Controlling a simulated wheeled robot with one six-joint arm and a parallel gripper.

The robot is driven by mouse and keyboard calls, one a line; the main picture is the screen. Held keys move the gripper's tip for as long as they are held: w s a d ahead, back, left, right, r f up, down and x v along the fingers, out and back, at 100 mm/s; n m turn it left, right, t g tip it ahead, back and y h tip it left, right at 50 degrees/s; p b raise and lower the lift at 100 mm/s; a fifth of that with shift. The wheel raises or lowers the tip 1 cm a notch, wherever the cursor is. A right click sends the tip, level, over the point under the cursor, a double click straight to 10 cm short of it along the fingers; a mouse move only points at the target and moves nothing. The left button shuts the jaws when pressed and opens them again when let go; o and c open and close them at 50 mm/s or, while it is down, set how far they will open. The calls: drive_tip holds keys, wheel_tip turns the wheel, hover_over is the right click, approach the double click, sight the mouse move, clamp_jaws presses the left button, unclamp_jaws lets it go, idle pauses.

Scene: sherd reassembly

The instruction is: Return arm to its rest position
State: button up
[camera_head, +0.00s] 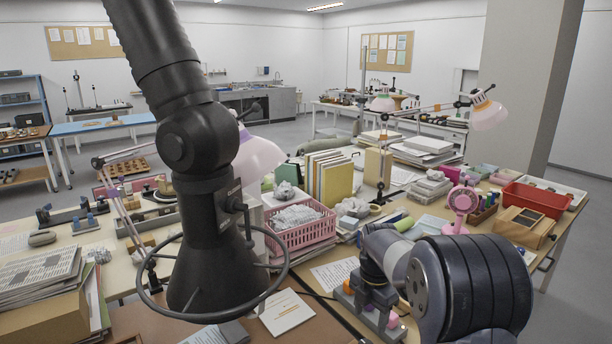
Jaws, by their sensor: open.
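My arm (470,290) fills the bottom right corner, with its thick dark ribbed links folded close to the camera. My gripper (370,303) is at the arm's far end, pointing down over the front of the bench. It is open, and I see nothing held in it. Its fingertips are small and partly hidden by its own body.
A black extraction arm with a hood and ring (205,270) hangs at left centre, close to my gripper. Behind are a pink basket (300,238), upright folders (328,178), a pink fan (461,203) and a red tray (536,199). Paper stacks (45,285) stand at left.

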sight(367, 341)
wheel_tip(367, 341, down, 9)
drive_tip(key=shift+f, duration=0.1)
drive_tip(key=shift+w+f+m, duration=0.1)
drive_tip(key=shift+w+m, duration=0.05)
drive_tip(key=shift+m, duration=0.15)
drive_tip(key=m, duration=0.5)
drive_tip(key=shift+p, duration=0.35)
drive_tip(key=m, duration=0.5)
drive_tip(key=shift+m+p, duration=0.4)
drive_tip(key=m+p, duration=0.1)
drive_tip(key=m, duration=0.4)
drive_tip(key=shift+m, duration=0.3)
drive_tip(key=m+p, duration=0.2)
drive_tip(key=m, duration=0.3)
drive_tip(key=shift+m, duration=0.3)
